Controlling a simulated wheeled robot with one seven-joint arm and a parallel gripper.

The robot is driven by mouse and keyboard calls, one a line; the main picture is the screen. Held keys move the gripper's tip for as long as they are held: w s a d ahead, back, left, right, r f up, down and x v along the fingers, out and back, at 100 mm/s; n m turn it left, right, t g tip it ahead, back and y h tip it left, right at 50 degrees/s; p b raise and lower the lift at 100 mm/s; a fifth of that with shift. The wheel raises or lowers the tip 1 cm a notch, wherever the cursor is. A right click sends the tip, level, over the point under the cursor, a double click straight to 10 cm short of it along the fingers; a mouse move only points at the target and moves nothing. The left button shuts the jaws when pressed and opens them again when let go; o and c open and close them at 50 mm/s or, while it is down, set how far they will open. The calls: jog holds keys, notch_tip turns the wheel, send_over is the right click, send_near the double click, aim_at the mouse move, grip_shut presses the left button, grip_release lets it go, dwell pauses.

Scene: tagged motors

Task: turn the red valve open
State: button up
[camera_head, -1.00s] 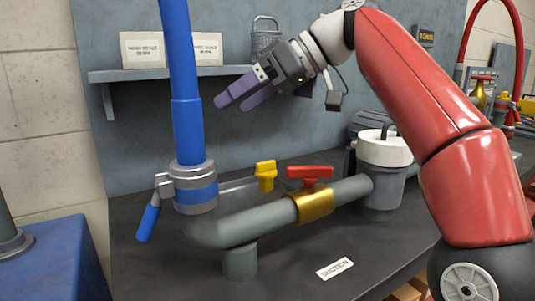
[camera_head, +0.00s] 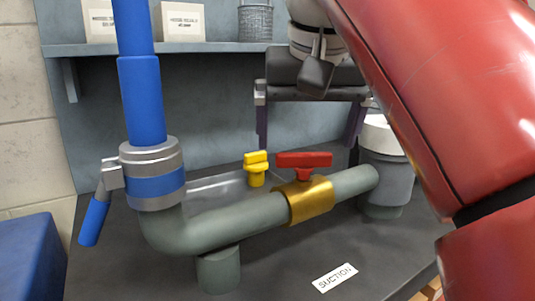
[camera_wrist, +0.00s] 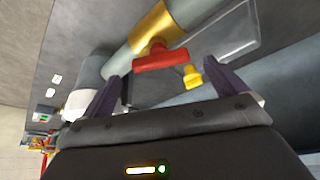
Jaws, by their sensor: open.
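The red valve handle (camera_head: 304,160) sits on a brass valve body (camera_head: 308,199) on the grey-green pipe (camera_head: 215,228). Its bar lies roughly along the pipe. My gripper (camera_head: 310,140) is open, with its purple fingers spread wide and pointing down behind and above the red handle, touching nothing that I can see. In the wrist view, the red handle (camera_wrist: 160,59) shows beyond the space between the two fingertips. A yellow handle (camera_head: 256,168) stands left of the red one and shows close beside it in the wrist view (camera_wrist: 192,76).
A blue hose (camera_head: 140,100) with a metal coupling and side lever rises at the left. A grey filter canister with a white top (camera_head: 381,137) stands at the pipe's right end. A shelf (camera_head: 200,49) with boxes and a basket is behind. A SUCTION label (camera_head: 335,277) lies in front.

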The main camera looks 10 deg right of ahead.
aim_at(304, 165)
jog(key=shift+b+x, duration=0.35)
jog(key=shift+x, duration=1.05)
jog(key=c, duration=1)
jog(key=shift+n, duration=0.3)
jog(key=shift+r+n+y+p, duration=0.1)
jog(key=shift+n+y+p, duration=0.6)
jog(key=shift+n, duration=0.5)
jog(key=shift+d+n+y+p, duration=0.15)
jog(key=shift+n+y+p, duration=0.5)
jog(key=shift+n, duration=0.75)
